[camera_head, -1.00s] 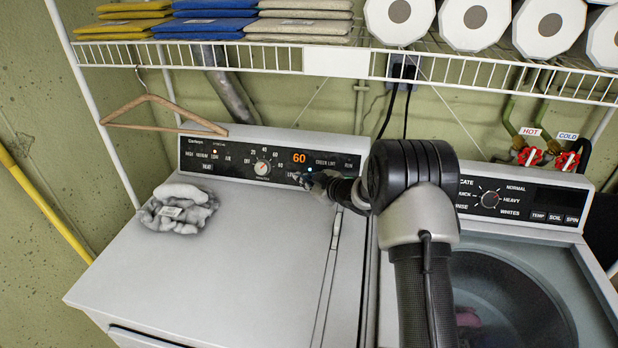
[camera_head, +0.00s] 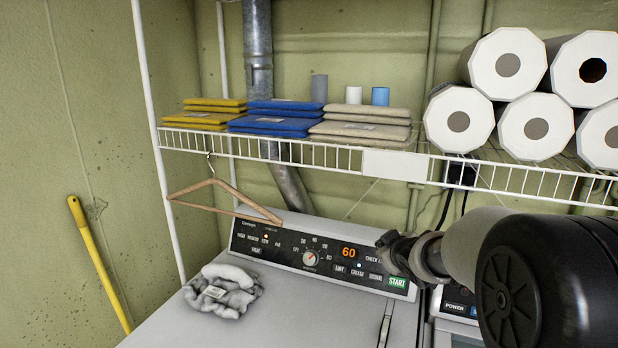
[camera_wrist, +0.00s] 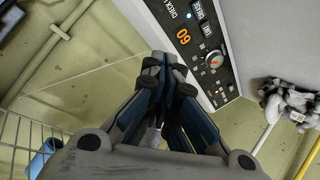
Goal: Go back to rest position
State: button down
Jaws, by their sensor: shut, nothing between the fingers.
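My gripper (camera_head: 388,240) is shut and empty, held in the air in front of the right part of the dryer's control panel (camera_head: 312,258). The panel has a dial, an orange "60" display and a green START button. In the wrist view my gripper's closed fingers (camera_wrist: 164,68) point toward the panel's edge, with the panel (camera_wrist: 196,45) to the right of the fingertips. I cannot tell whether the fingertips touch anything. My arm hides much of the washer at the right in the head view.
A grey crumpled cloth (camera_head: 224,291) lies on the dryer top (camera_head: 290,318). A wooden hanger (camera_head: 228,197) hangs from the wire shelf (camera_head: 330,156), which bears folded cloths (camera_head: 275,118) and paper rolls (camera_head: 508,66). A yellow pole (camera_head: 98,262) leans at the left wall.

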jog(key=s+a+r+m+g+h, duration=0.1)
jog(key=s+r+m+g, duration=0.15)
jog(key=s, duration=1.15)
jog(key=s+r+m+g+h, duration=0.1)
jog(key=s+r+m+g, duration=0.15)
jog(key=s, duration=1.15)
jog(key=s+a+f+g+y, duration=0.1)
jog(key=s+a+f, duration=0.1)
jog(key=s, duration=0.5)
jog(key=s+a+f+m+g+y, duration=0.1)
jog(key=s+a+f, duration=0.1)
jog(key=s, duration=0.6)
jog(key=shift+a+f, duration=0.3)
jog(key=shift+f, duration=0.05)
